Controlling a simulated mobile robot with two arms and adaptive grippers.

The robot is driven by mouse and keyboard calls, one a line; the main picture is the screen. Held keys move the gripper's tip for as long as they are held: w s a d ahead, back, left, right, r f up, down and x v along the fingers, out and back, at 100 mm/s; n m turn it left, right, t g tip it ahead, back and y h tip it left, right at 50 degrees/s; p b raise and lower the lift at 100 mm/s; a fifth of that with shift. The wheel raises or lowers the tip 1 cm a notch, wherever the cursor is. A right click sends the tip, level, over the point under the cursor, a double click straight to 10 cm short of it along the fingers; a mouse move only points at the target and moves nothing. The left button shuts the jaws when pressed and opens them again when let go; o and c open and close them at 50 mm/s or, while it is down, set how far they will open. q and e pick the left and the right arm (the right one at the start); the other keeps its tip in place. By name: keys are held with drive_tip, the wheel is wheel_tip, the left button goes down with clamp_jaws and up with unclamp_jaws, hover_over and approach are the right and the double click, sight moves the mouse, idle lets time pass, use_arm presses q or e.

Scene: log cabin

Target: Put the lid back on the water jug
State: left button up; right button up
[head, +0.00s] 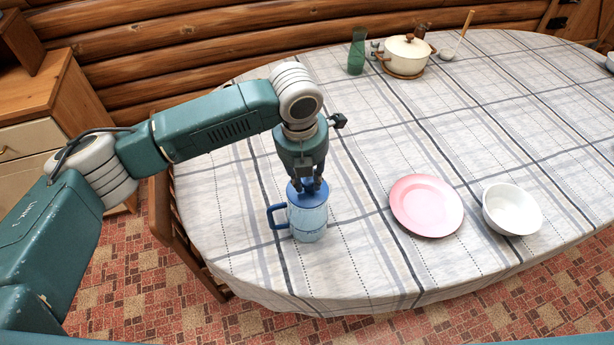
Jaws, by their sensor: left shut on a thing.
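The water jug (308,221) is clear blue with a darker blue handle (276,217) on its left. It stands upright on the table near the front left edge. My left gripper (308,187) points down at the jug's top, its fingers shut on the blue lid (295,194). The lid is at the jug's mouth, partly hidden by the fingers. I cannot tell whether it is fully seated on the rim. My right gripper is not in view.
A pink plate (427,206) and a white bowl (512,209) are right of the jug. A green bottle (357,52) and a cream pot (404,55) stand at the back. The tablecloth (360,150) is clear between them. A wooden chair (187,235) is at the left edge.

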use_arm(q)
drive_tip(key=shift+p, duration=0.4)
idle(0.5)
drive_tip(key=o, duration=1.6)
drive_tip(key=shift+c, duration=0.2)
drive_tip(key=shift+r+p, duration=3.5)
drive_tip(key=shift+p, duration=0.15)
clamp_jaws()
